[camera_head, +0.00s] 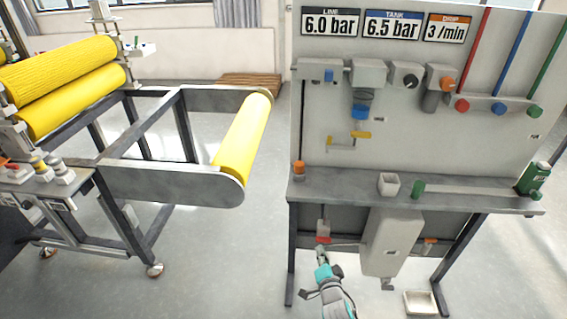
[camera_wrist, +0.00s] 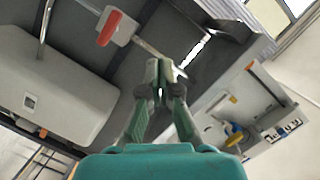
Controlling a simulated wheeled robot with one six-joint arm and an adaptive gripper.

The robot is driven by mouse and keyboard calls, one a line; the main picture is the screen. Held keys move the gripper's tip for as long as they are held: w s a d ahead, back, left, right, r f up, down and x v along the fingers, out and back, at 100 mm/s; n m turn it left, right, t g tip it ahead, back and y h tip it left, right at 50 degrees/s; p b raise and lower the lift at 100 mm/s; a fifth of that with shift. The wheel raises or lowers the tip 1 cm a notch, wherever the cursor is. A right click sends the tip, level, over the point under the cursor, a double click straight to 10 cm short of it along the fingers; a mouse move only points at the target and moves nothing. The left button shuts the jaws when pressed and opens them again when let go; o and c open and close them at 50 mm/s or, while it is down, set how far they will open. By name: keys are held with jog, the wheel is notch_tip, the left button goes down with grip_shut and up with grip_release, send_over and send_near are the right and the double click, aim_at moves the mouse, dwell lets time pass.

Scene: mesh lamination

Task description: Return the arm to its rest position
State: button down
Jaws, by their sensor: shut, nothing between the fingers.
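My gripper (camera_head: 321,252) is at the lower middle of the head view, in front of the space under the panel bench's shelf. It is just below a red-handled valve (camera_head: 323,238). In the wrist view my gripper (camera_wrist: 160,64) has its fingertips together with nothing held between them. The red handle (camera_wrist: 109,28) shows up and left of the fingertips there. The fingertips overlap a thin pipe in that view; I cannot tell whether they touch it.
The bench shelf (camera_head: 340,188) is above my gripper. A grey tank (camera_head: 388,245) hangs to its right, also seen in the wrist view (camera_wrist: 60,95). A small tray (camera_head: 420,304) lies on the floor. A roller machine (camera_head: 160,180) stands left. Floor between them is clear.

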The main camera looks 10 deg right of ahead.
jog(key=s+a+f+n+y, duration=0.1)
jog(key=s+a+n, duration=0.15)
jog(key=s, duration=1.15)
jog(key=s+a+n, duration=0.2)
jog(key=s+n, duration=0.1)
jog(key=s, duration=1)
jog(key=s+r+n, duration=0.3)
jog(key=s+r, duration=0.5)
jog(key=s, duration=0.3)
jog(key=s+a+r+n+g+y, duration=0.1)
jog(key=s+r+n, duration=0.2)
jog(key=s+r, duration=0.6)
jog(key=v, duration=0.3)
jog(key=shift+s+a, duration=0.15)
jog(key=shift+s, duration=0.15)
jog(key=shift+f, duration=0.15)
